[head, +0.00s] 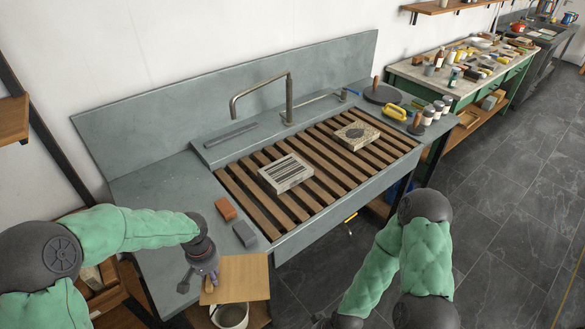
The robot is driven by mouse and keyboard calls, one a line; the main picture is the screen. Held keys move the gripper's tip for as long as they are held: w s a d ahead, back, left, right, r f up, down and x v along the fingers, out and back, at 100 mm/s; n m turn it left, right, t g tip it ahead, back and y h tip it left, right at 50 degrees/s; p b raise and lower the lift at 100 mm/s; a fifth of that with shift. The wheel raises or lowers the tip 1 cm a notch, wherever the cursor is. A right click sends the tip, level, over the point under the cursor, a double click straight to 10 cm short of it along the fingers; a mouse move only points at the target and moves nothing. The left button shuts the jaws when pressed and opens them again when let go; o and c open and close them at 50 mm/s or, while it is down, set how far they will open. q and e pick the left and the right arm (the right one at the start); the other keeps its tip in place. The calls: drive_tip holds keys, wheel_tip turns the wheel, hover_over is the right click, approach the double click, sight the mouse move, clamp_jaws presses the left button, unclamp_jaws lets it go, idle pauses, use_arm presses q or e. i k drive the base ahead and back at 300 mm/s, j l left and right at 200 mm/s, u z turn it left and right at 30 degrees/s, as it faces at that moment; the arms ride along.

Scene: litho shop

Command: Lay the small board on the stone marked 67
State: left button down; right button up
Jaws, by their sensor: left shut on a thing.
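My left gripper (209,282) is shut on the near-left edge of a small tan wooden board (240,279). It holds the board in front of the sink's front edge, above a pale bucket. Two stones lie on the wooden slats of the grey sink. One is a pale stone (286,174) with dark stripes, near the middle of the slats. The other is a tan speckled stone (357,135) with a dark round figure, further right. I cannot read the number 67 on either.
A red-brown block (225,209) and a grey block (245,234) lie on the sink's left ledge. A tap (289,100) rises behind the slats. A dark disc (382,94), a yellow-handled thing (396,112) and several jars (428,115) crowd the right end. Bare slats surround both stones.

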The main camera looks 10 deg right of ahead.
sight(285, 170)
drive_tip(key=i+l, duration=0.15)
drive_tip(key=l, duration=0.2)
drive_tip(key=i+l, duration=0.2)
drive_tip(key=l, duration=0.15)
drive_tip(key=i+l, duration=0.15)
drive_tip(key=l, duration=0.25)
drive_tip(key=i+l, duration=0.2)
drive_tip(key=l, duration=0.15)
drive_tip(key=i+l, duration=0.1)
drive_tip(key=i, duration=0.7)
